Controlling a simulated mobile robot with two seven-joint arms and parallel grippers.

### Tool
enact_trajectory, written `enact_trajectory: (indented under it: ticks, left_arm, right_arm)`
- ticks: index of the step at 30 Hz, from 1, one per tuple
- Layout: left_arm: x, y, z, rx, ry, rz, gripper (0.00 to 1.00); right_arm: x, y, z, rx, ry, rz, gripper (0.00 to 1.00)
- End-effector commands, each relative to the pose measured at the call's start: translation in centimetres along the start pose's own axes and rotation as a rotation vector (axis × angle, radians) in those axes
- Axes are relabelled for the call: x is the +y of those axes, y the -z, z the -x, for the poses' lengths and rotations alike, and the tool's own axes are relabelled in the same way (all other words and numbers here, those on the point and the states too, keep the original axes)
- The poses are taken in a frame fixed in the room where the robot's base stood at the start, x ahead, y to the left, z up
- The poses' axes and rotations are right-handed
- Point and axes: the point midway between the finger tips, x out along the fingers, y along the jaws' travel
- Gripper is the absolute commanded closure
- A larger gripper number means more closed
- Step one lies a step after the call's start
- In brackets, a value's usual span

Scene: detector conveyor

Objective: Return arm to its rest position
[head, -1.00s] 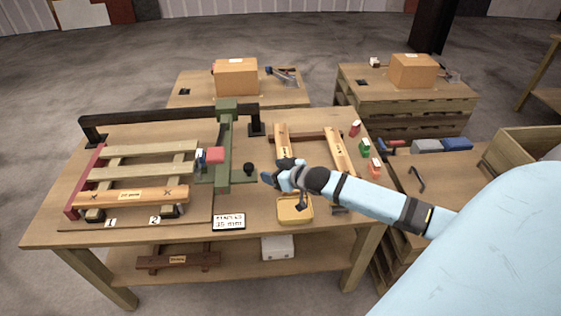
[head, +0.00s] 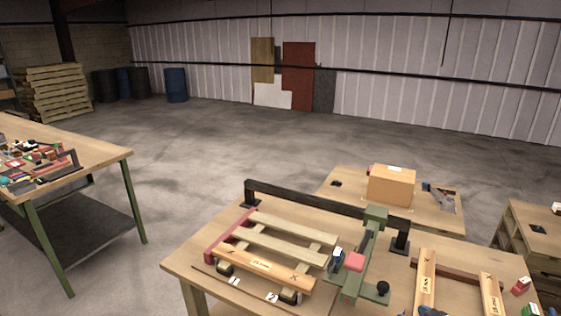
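Neither of my grippers shows in the head view now, and neither arm is in sight. The workbench (head: 185,262) at the lower right carries the wooden slatted rig (head: 282,240) with a dark red end bar (head: 230,235). A green upright fixture (head: 368,245) with a red block (head: 353,261) and a black knob (head: 383,288) stands at the rig's right end. A black rail (head: 315,208) runs behind the rig. Two wooden rails (head: 426,280) lie to the right, cut off by the lower edge of the picture.
A green-legged table (head: 110,152) with assorted small parts stands at the left. A cardboard box (head: 391,185) sits on a table behind the bench. Pallets (head: 57,92) and barrels (head: 176,85) stand at the back left. Open concrete floor (head: 240,150) lies between.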

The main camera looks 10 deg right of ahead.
Motion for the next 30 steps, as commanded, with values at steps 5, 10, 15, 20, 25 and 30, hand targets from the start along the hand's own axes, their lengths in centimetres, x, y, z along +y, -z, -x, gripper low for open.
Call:
enact_trajectory:
  ticks: [5,10,15,20,25,30]
  left_arm:
    - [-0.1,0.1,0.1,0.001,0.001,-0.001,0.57]
    - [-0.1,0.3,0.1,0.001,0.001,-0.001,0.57]
    - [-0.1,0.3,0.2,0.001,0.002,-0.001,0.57]
    - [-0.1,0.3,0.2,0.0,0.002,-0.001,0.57]
    - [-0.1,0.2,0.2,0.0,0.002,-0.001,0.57]
    - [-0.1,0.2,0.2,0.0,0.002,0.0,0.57]
  right_arm:
    - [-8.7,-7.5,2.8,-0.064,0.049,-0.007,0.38]
    - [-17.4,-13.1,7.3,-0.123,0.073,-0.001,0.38]
    - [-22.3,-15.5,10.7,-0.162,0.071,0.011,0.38]
    - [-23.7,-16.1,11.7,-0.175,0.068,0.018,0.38]
    - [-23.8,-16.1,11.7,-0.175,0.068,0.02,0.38]
    - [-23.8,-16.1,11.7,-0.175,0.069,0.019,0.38]
